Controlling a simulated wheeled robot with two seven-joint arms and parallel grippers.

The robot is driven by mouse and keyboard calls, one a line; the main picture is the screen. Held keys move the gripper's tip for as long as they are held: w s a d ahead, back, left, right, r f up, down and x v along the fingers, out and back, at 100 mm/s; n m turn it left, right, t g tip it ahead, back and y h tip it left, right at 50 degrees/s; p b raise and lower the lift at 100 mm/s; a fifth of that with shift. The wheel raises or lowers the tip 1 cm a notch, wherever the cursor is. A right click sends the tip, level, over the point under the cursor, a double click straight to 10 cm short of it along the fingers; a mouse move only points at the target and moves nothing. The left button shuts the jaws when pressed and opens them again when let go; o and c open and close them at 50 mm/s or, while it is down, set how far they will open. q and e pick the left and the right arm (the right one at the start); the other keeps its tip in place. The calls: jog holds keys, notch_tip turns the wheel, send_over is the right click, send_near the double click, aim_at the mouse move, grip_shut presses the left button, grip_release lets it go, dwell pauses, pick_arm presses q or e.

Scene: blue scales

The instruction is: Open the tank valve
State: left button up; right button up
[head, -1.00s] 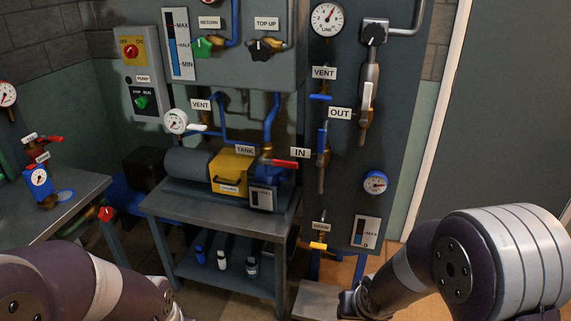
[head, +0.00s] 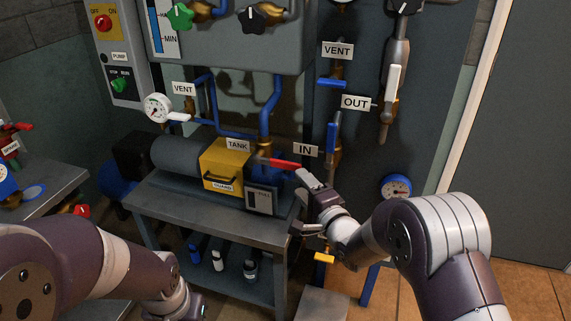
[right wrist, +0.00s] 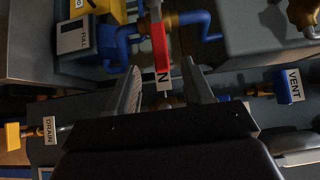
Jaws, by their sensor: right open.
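The tank valve's red lever (head: 280,163) sits beside the TANK label (head: 237,146), above the right end of the pump bench, and points right. My right gripper (head: 304,203) is open and empty, just below and right of the lever's free end. In the right wrist view the red lever (right wrist: 158,48) lies ahead, in line with the gap between the open fingers (right wrist: 160,82), with no visible contact. My left arm shows at the lower left of the head view, but its gripper jaws do not show.
The yellow guard (head: 226,165) and grey motor stand left of the lever. The blue IN lever (head: 331,137) and its pipe are close on the right. The yellow drain handle (head: 325,257) is below my right gripper. A blue gauge (head: 396,187) is behind my right arm.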

aim_at(287, 167)
jog(key=x, duration=1)
jog(key=shift+d, duration=0.1)
jog(key=shift+c, duration=0.3)
grip_shut()
